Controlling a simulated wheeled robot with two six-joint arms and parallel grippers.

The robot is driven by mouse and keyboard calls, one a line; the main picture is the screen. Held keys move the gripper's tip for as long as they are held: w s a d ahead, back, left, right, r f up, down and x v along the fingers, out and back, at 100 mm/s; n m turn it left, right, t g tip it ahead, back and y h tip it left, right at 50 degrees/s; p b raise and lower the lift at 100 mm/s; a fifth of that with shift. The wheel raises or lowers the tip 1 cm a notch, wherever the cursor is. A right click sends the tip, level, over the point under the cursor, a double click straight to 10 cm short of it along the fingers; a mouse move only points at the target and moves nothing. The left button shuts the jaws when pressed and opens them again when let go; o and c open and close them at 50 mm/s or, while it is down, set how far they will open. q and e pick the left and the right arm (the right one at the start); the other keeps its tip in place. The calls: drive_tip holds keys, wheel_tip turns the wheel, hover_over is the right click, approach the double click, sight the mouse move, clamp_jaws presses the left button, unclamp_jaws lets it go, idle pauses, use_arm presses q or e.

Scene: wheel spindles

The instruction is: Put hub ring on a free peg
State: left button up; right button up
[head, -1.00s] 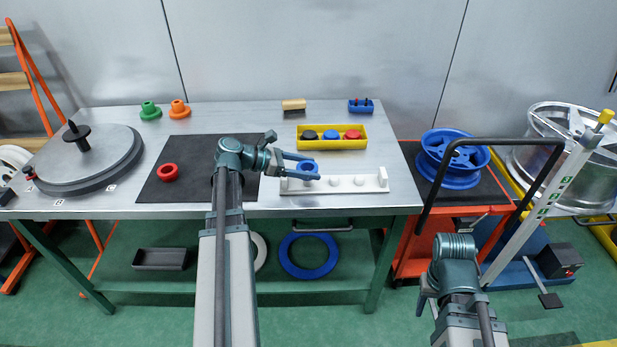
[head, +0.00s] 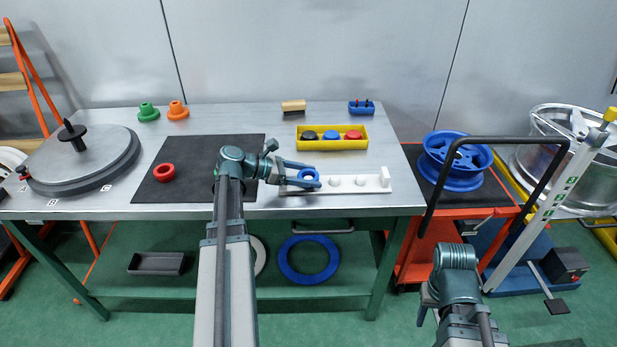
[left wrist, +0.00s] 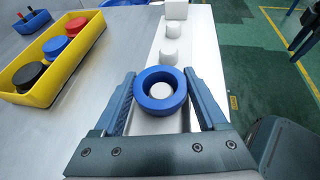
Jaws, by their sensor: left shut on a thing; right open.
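A blue hub ring (head: 301,184) is between the fingers of my left gripper (head: 309,177), which is shut on it. The ring is over the left part of the white peg rack (head: 385,186). In the left wrist view the blue ring (left wrist: 143,100) lies flat between the fingers of the left gripper (left wrist: 160,98). A white peg top (left wrist: 161,90) shows inside its hole; I cannot tell how far down the ring sits. Two bare pegs (head: 335,181) (head: 361,180) stand to its right. A red ring (head: 164,173) lies on the dark mat. My right gripper (head: 428,308) is open and away from the table.
A yellow tray (head: 333,144) with black, blue and red pieces stands behind the rack. A wooden-topped brush (head: 293,106) and small blue holder (head: 361,107) are at the back. Green (head: 149,113) and orange (head: 178,111) flanged pieces stand back left. A round plate (head: 85,160) fills the left end.

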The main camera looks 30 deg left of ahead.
use_arm(q)
drive_tip(key=o, duration=1.2)
drive_tip(key=shift+f, duration=0.15)
drive_tip(key=shift+r, duration=0.2)
drive_tip(key=shift+s+a+r+p, duration=0.15)
drive_tip(key=shift+a+r+p, duration=0.05)
drive_tip(key=shift+p, duration=0.2)
drive_tip(key=p+v, duration=0.4)
drive_tip(key=v, duration=0.7)
drive_tip(key=shift+f, duration=0.1)
drive_tip(key=shift+s+a, duration=0.15)
